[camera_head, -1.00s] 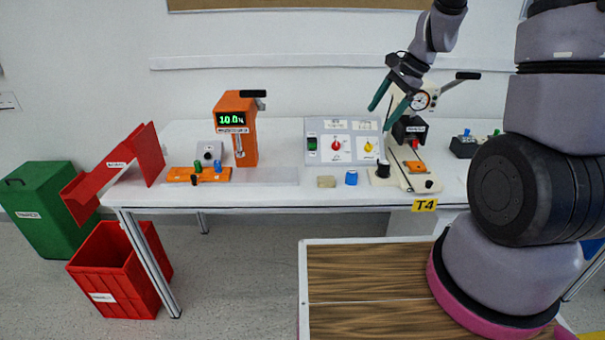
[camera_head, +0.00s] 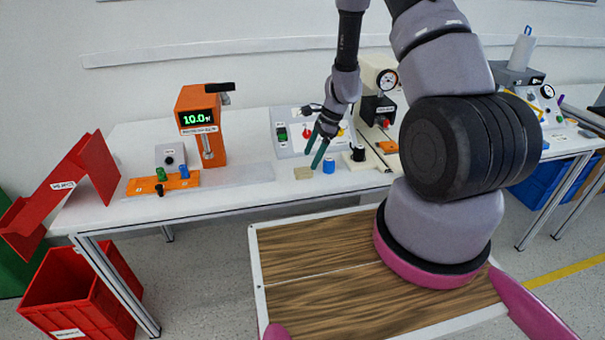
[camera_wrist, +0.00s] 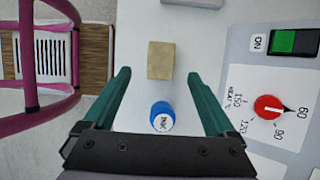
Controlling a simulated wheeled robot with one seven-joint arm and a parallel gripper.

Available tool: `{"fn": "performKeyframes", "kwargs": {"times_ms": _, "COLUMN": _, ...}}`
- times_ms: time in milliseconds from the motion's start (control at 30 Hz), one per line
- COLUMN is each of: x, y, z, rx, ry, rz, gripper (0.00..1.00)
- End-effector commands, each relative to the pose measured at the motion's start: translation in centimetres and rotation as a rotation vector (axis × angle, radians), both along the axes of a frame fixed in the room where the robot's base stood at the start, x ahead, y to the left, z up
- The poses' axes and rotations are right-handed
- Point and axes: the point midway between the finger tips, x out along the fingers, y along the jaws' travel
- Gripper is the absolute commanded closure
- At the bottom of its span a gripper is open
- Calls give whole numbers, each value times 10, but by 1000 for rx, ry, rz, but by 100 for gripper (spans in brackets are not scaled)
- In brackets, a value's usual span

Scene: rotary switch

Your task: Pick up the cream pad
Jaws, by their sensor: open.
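The cream pad (camera_head: 303,173) is a small beige block lying flat on the white table near its front edge. In the wrist view the pad (camera_wrist: 161,60) lies ahead of and between my fingers, apart from them. My gripper (camera_head: 317,152) has two teal fingers and is open and empty above the table, up and right of the pad in the head view. In the wrist view the open fingers (camera_wrist: 160,88) frame a blue cylinder (camera_wrist: 162,118) with a white labelled top, which stands right beside the pad. The blue cylinder also shows in the head view (camera_head: 328,165).
A grey control panel (camera_head: 284,134) with a red knob stands behind the pad. A black-and-cream press (camera_head: 375,110) stands to the right. An orange device (camera_head: 202,125) and an orange tray (camera_head: 163,183) are at the left. The table left of the pad is clear.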

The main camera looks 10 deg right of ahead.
Motion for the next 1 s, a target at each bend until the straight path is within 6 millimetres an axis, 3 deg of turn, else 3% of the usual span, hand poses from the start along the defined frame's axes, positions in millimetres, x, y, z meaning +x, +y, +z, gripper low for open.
{"fn": "performKeyframes", "kwargs": {"times_ms": 300, "x": 1, "y": 17, "z": -41, "rx": 0, "ry": 2, "rz": 1, "gripper": 9}}
{"fn": "performKeyframes", "kwargs": {"times_ms": 600, "x": 2, "y": 19, "z": -45, "rx": 1, "ry": 0, "rz": 1, "gripper": 9}}
{"fn": "performKeyframes", "kwargs": {"times_ms": 667, "x": 2, "y": 19, "z": -45, "rx": 0, "ry": 0, "rz": 1, "gripper": 28}}
{"fn": "performKeyframes", "kwargs": {"times_ms": 833, "x": 2, "y": 19, "z": -45, "rx": 0, "ry": 0, "rz": 1, "gripper": 93}}
{"fn": "performKeyframes", "kwargs": {"times_ms": 867, "x": 2, "y": 19, "z": -45, "rx": 0, "ry": 0, "rz": 1, "gripper": 98}}
{"fn": "performKeyframes", "kwargs": {"times_ms": 1000, "x": 2, "y": 19, "z": -45, "rx": 0, "ry": 0, "rz": 1, "gripper": 98}}
